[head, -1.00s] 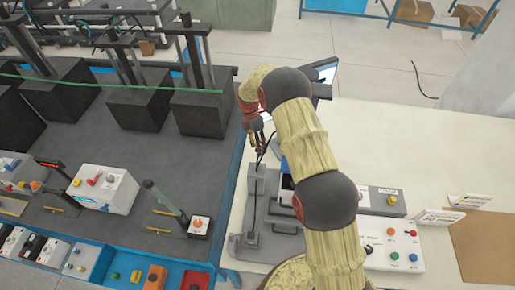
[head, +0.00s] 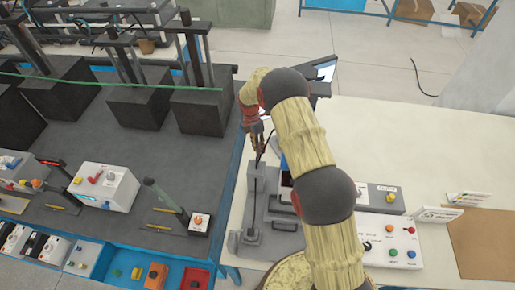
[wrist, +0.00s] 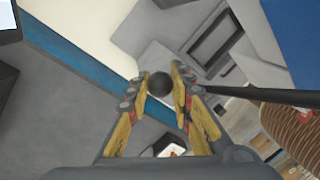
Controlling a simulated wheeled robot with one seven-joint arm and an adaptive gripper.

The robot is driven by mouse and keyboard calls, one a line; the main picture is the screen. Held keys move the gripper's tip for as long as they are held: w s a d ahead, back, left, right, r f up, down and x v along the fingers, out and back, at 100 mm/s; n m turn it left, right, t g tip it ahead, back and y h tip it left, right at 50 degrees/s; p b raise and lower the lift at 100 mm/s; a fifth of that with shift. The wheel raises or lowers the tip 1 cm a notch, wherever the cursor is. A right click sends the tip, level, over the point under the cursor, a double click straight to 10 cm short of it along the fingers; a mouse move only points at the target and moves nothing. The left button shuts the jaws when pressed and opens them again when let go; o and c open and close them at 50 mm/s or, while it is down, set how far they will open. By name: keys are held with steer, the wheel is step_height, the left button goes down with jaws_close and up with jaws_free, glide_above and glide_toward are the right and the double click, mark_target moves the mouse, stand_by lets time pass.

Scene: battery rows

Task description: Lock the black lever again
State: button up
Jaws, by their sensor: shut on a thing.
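The black lever (wrist: 265,94) shows in the wrist view as a dark rod running in from the right edge toward my fingers. A round black knob (wrist: 160,85) sits between my fingertips, with a finger on each side. My gripper (head: 257,146) is shut on the knob above the grey fixture (head: 274,208) on the white table. In the head view the lever is a thin dark line rising from the fixture to my fingers. My arm hides part of the fixture.
A control box with coloured buttons (head: 391,241) and a grey box with a yellow button (head: 386,199) stand right of my arm. The blue-edged dark workbench (head: 148,150) with several devices lies to the left. The table's right side has free room.

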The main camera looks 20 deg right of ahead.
jaws_close()
